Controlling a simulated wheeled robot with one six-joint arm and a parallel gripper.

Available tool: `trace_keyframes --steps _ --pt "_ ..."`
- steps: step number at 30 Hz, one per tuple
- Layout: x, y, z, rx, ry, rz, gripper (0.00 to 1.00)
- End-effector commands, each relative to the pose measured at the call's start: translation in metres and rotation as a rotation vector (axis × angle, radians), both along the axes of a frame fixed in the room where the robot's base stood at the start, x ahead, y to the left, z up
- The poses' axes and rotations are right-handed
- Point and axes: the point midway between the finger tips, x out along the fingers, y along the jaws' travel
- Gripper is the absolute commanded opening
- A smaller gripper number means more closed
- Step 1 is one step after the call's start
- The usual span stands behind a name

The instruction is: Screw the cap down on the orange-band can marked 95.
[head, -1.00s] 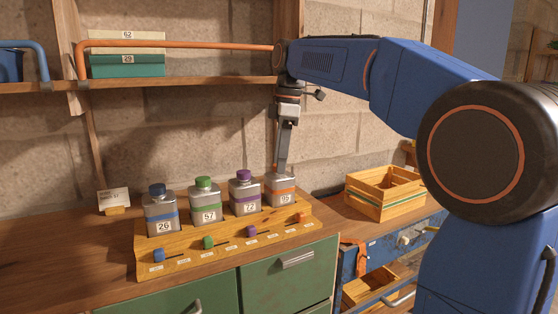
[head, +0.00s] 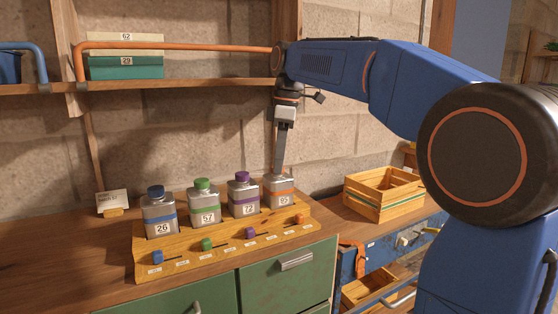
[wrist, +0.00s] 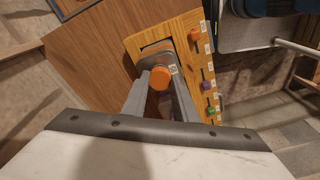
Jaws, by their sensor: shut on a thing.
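The orange-band can marked 95 (head: 281,191) stands upright at the right end of a wooden rack (head: 190,262). My gripper (head: 279,172) comes down from above onto its top and hides the cap in the head view. In the wrist view an orange cap (wrist: 159,78) sits between the two grey fingers of my gripper (wrist: 160,68), which are shut on it. The can's top and a small label show beside the cap. The cap appears to be on the can's neck; how far it is screwed down I cannot tell.
Cans marked 26 (head: 160,213), 57 (head: 204,204) and one with a purple band (head: 243,196) stand left in the rack. Coloured knobs line its front. A wooden crate (head: 383,194) stands to the right. A shelf (head: 180,84) runs above; an open drawer is below right.

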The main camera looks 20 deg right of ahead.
Motion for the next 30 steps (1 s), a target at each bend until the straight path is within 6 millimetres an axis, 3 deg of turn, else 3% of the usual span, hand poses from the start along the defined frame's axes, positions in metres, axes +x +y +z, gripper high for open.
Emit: trace_keyframes --steps 30 --pt "0.0002 0.0000 -0.0006 -0.001 -0.001 -0.970 0.03"
